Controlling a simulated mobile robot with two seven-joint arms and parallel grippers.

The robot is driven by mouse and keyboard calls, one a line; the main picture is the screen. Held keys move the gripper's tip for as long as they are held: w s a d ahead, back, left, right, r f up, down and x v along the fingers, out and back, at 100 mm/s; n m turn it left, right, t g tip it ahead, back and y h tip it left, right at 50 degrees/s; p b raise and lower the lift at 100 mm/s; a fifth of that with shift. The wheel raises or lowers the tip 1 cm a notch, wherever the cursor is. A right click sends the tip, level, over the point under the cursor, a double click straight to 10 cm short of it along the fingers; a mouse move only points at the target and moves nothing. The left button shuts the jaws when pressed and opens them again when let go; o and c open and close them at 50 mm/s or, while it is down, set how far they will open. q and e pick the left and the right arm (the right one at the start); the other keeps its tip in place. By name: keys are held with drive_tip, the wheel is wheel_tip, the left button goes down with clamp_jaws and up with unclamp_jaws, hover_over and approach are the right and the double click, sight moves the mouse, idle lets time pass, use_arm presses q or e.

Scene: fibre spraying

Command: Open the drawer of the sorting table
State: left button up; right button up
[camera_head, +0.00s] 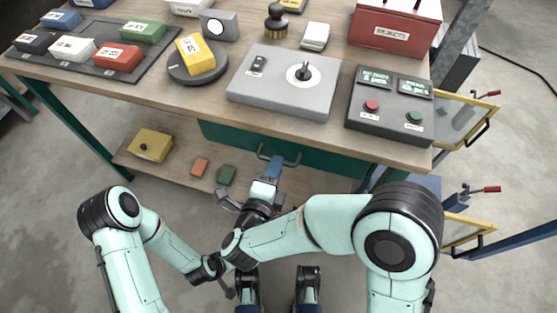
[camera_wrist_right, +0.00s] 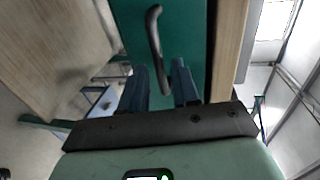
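The sorting table's drawer has a dark green front (camera_head: 315,157) under the wooden top and looks closed. Its dark bar handle (camera_head: 264,153) also shows in the right wrist view (camera_wrist_right: 154,30), running down between my fingers. My right gripper (camera_head: 275,165) is at the handle. In the wrist view the two blue-grey fingers of this gripper (camera_wrist_right: 160,75) stand apart on either side of the handle, with gaps visible. My left arm is folded low at the left, away from the drawer; its gripper fingers cannot be made out.
On the tabletop (camera_head: 205,103) are a grey joystick box (camera_head: 262,98), a button panel (camera_head: 388,124), a red rejects box (camera_head: 392,38) and a tray of labelled blocks. A lower shelf (camera_head: 175,172) holds a yellow box (camera_head: 150,145). Yellow frames (camera_head: 470,240) stand at the right.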

use_arm(q)
drive_tip(key=shift+w+a+f, duration=0.2)
drive_tip(key=shift+w, duration=0.1)
use_arm(e)
drive_tip(key=shift+x, duration=1.5)
drive_tip(key=shift+c, duration=0.3)
clamp_jaws()
use_arm(q)
drive_tip(key=shift+s, duration=0.15)
use_arm(e)
drive_tip(key=shift+s, duration=0.15)
